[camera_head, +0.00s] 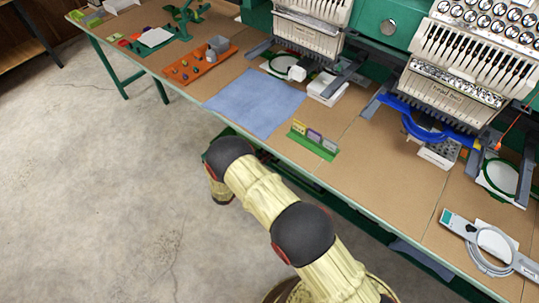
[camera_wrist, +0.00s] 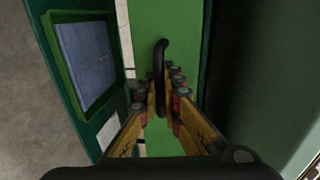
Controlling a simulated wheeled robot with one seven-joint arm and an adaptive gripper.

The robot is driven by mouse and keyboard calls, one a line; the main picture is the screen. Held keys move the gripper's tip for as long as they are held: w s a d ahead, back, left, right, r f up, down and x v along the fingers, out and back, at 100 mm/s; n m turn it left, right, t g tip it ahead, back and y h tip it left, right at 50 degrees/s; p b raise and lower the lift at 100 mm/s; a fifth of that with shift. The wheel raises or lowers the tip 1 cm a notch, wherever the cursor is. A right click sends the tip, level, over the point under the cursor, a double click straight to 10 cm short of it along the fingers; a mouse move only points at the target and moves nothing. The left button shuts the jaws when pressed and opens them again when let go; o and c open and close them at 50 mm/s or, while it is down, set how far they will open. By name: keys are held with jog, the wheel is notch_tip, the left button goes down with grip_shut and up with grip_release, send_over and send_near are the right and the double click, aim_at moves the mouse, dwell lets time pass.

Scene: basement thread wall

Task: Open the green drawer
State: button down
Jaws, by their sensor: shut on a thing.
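The green drawer's flat front (camera_wrist: 183,30) fills the middle of the wrist view, with a black bar handle (camera_wrist: 161,52) on it. My gripper (camera_wrist: 163,92) is shut on this handle, with one finger on each side. In the head view my arm reaches down beside the table's front edge, and its links hide the drawer front and handle. How far the drawer stands open, if at all, I cannot tell.
A green-rimmed tray (camera_wrist: 118,62) with a blue cloth is left of the drawer in the wrist view. The brown worktable (camera_head: 345,165) carries sewing machines, a blue cloth (camera_head: 255,102) and a green holder (camera_head: 313,143). The concrete floor (camera_head: 110,190) at left is clear.

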jog(key=f+v, duration=0.3)
jog(key=v, duration=1.1)
jog(key=s+f+v, duration=0.1)
jog(key=f+v, duration=0.2)
jog(key=v, duration=1.1)
jog(key=shift+s+a, duration=0.15)
jog(key=shift+a, duration=0.25)
jog(key=c, duration=2.2)
grip_release()
jog(key=shift+c, duration=0.2)
jog(key=v, duration=1.2)
jog(key=shift+f, duration=0.1)
